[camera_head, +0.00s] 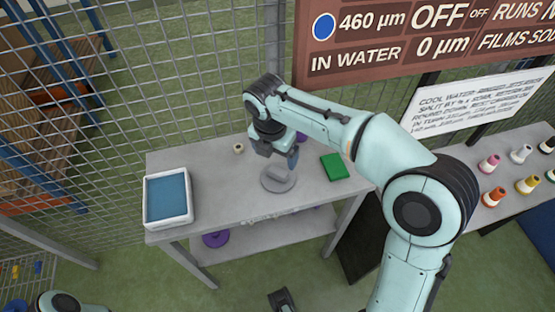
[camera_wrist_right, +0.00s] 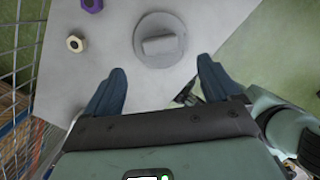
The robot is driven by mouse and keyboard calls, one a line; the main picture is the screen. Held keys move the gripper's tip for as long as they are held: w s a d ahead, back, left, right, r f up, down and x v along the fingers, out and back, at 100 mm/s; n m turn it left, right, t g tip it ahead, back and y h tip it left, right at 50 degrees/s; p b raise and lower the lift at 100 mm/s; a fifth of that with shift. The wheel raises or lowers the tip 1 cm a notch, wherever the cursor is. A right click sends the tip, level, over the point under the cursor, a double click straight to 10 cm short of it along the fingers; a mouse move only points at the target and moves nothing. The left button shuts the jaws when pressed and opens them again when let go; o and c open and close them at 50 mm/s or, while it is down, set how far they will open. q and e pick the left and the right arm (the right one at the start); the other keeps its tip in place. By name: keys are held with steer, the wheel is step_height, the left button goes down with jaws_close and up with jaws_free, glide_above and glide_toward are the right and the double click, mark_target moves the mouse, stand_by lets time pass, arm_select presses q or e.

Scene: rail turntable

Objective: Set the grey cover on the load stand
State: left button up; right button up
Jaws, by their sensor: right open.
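A round grey disc with a raised grey block across its top, which looks like the grey cover (camera_head: 270,184), lies at the middle of the grey table (camera_head: 215,178). It also shows in the right wrist view, where the grey cover (camera_wrist_right: 160,58) is just beyond the fingers. I cannot make out a separate load stand. My right gripper (camera_head: 279,156) is open and empty, above the disc and apart from it. In the right wrist view its blue fingers (camera_wrist_right: 162,66) point toward the disc, one on either side.
A white tray with a blue inside (camera_head: 167,202) stands at the table's left end. A cream nut (camera_head: 238,148), a purple piece (camera_head: 302,137) and a green block (camera_head: 334,166) lie around the disc. Wire mesh (camera_head: 170,70) rises behind. Several coloured spools (camera_head: 489,163) stand far right.

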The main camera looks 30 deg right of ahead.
steer(key=r, duration=0.3)
steer(key=shift+s+a+r+p, duration=0.15)
steer(key=shift+a+r+p, duration=0.1)
steer(key=shift+r+p, duration=0.15)
